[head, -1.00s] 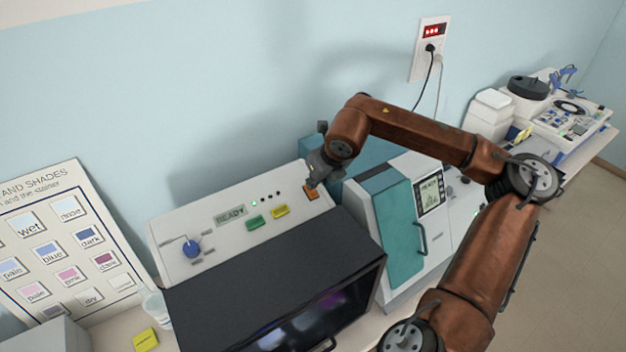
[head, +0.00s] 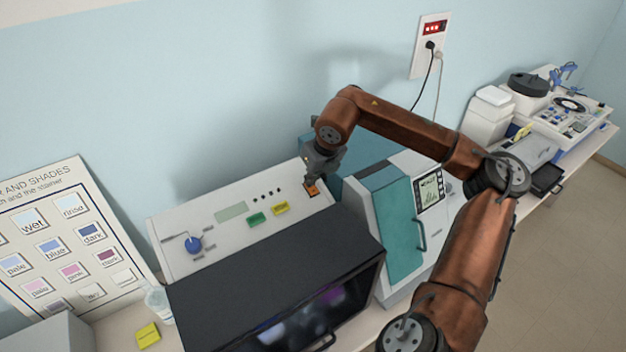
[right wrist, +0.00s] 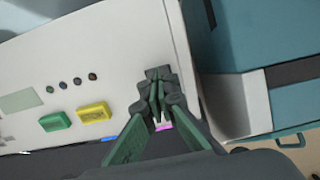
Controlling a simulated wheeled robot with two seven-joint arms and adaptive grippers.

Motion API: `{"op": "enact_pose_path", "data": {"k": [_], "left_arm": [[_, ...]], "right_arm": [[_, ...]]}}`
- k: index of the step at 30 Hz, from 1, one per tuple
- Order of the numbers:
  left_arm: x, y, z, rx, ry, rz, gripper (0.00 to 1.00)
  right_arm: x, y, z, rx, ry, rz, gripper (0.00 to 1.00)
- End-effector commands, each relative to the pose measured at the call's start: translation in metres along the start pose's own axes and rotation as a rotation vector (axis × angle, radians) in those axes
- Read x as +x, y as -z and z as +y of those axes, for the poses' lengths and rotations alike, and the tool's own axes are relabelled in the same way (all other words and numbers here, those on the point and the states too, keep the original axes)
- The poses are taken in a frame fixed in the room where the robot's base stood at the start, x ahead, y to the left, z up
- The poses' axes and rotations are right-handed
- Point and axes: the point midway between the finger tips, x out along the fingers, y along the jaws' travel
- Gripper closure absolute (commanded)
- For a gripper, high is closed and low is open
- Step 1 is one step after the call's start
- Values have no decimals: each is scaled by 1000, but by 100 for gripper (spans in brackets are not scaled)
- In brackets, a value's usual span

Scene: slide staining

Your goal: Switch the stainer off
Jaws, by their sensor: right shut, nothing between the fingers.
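The stainer (head: 175,258) stands on the bench with a white sloped control panel and a dark front hood. Its display (head: 231,212) is blank, and the small lamps beside it look dark. An orange switch (head: 314,191) sits at the panel's right end. My right gripper (head: 313,181) is shut and empty, its fingertips at the switch, touching it or just above it. In the right wrist view the shut fingers (right wrist: 157,110) are over the panel's right end and hide most of the switch. My left gripper is not in view.
The panel also has a blue knob (head: 194,245), a green button (head: 257,219) and a yellow button (head: 280,208). A teal and white machine (head: 388,212) stands close on the right. A shade chart (head: 70,230) leans at the left.

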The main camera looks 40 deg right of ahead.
Motion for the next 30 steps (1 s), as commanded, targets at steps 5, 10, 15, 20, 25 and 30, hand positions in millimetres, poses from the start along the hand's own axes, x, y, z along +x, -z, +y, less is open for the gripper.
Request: {"op": "enact_pose_path", "data": {"k": [5,10,15,20,25,30], "left_arm": [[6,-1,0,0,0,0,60],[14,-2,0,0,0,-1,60],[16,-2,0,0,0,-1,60],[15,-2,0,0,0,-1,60],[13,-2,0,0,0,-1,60],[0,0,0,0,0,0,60]], "right_arm": [[5,10,0,-2,0,16,100],[5,19,0,-2,2,18,100],[2,22,0,-2,1,19,100],[2,21,0,-2,1,17,100],[-4,20,0,-1,2,15,100],[-30,15,2,-2,1,10,100]]}}
